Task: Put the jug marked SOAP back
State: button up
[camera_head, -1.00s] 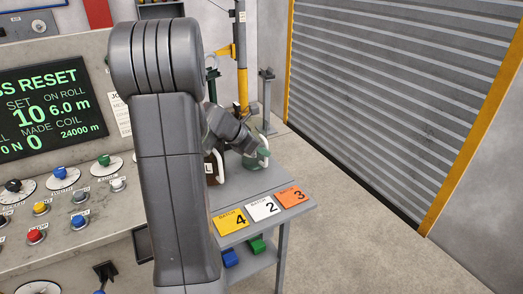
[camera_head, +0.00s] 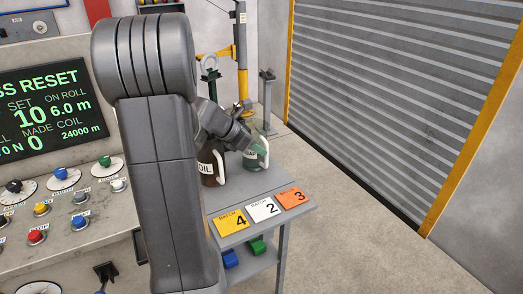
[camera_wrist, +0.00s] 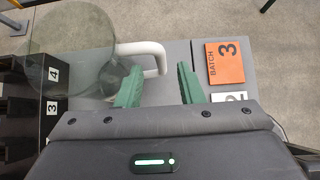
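The green jug (camera_head: 254,162) stands on the grey side table, with a white handle on its right and a partly covered label I cannot fully read. In the wrist view the green see-through jug (camera_wrist: 62,45) is at upper left, its white handle (camera_wrist: 157,52) reaching right. My gripper (camera_wrist: 158,85) is open, its green fingers apart, with the handle's outer end just beyond and between the fingertips in the picture. I see no grip on it. In the head view my wrist partly hides the jug's top.
A brown jug marked OIL (camera_head: 209,165) stands left of the green one, partly behind my arm. Yellow, white and orange batch cards 4 (camera_head: 230,222), 2 (camera_head: 263,209) and 3 (camera_head: 291,197) lie along the table's front. Blue and green items sit on the shelf below.

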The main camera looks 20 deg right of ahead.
jog(key=v, duration=0.9)
jog(key=shift+d, duration=0.1)
dwell(1.1)
